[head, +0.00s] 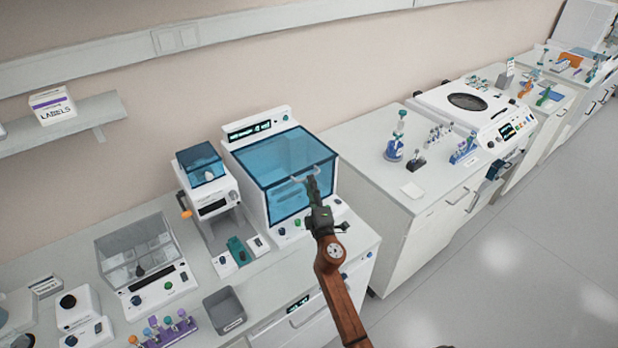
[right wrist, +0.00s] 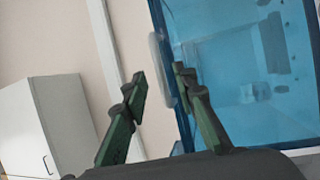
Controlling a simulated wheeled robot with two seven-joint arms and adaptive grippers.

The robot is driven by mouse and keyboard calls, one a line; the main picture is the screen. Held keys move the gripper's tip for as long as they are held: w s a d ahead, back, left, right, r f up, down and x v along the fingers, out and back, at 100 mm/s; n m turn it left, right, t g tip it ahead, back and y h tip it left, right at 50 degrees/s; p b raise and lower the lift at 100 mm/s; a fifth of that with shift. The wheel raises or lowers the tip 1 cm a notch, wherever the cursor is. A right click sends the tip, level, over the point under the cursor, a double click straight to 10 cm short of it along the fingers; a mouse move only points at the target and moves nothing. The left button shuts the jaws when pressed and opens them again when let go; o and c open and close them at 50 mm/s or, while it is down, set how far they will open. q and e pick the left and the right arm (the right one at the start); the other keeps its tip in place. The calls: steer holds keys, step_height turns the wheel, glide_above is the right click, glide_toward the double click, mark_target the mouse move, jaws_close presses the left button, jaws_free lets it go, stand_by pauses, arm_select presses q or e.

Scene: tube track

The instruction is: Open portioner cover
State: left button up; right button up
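A large white machine (head: 232,152) with a clear blue cover (head: 283,160) stands on the left counter; I take it to be the portioner. The cover appears down, and a pale bar handle (head: 298,177) runs along its front. My right gripper (head: 312,184) is at the handle's right part in the head view. In the right wrist view the two fingers (right wrist: 160,78) are apart, with the handle (right wrist: 157,62) showing between their tips. I cannot tell whether they touch it. The blue cover (right wrist: 240,75) fills the right of that view. My left gripper is out of view.
A smaller device with a blue lid (head: 203,162) stands just left of the machine. A clear-covered box (head: 135,255), a grey bin (head: 224,309) and a rack of tubes (head: 165,331) are farther left. A second counter (head: 410,208) stands to the right, with open floor in front.

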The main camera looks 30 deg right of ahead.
steer(key=shift+x, duration=2)
steer(key=shift+c, duration=0.4)
jaws_close()
